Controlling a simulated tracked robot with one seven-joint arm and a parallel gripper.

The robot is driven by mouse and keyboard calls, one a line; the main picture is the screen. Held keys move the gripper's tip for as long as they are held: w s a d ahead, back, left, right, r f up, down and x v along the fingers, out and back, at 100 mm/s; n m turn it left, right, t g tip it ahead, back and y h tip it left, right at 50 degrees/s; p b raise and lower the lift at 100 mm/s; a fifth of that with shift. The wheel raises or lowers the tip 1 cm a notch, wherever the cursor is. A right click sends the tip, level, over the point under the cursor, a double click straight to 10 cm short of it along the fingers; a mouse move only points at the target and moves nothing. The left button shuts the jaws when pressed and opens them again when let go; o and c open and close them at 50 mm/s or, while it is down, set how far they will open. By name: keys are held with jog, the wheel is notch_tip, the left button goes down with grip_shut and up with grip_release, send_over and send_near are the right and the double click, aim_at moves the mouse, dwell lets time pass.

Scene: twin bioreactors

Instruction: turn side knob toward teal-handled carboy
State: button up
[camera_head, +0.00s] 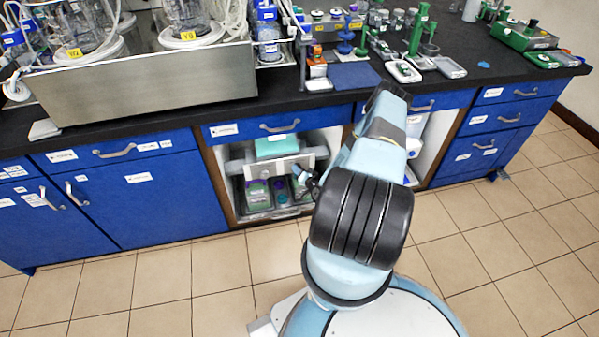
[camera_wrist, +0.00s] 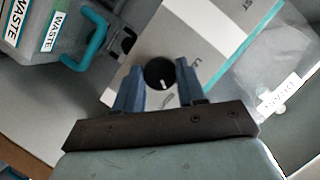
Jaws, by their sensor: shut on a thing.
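The side knob (camera_wrist: 158,73) is a round black dial on a light grey panel (camera_wrist: 205,68) in the wrist view. Its short white mark sits at its lower edge, slightly right of centre. My gripper (camera_wrist: 156,65) has its two blue fingers at the knob's left and right sides, shut on it. The teal-handled carboy (camera_wrist: 85,45), a grey container with WASTE labels, is at the upper left, apart from my fingers. In the head view my gripper (camera_head: 308,180) is small, at the open cabinet bay, and the knob cannot be made out.
A clear container with a white label (camera_wrist: 279,94) is at the right in the wrist view. The black worktop above is crowded.

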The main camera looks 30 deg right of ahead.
jog(key=shift+s+d+f+m+t+y, duration=0.15)
jog(key=shift+d+m+t+y, duration=0.15)
jog(key=shift+m, duration=0.6)
jog(key=o, duration=0.8)
jog(key=shift+c, duration=0.2)
jog(key=o, duration=0.3)
jog(key=shift+a, duration=0.15)
jog(key=v, duration=1.3)
jog(key=shift+s, duration=0.3)
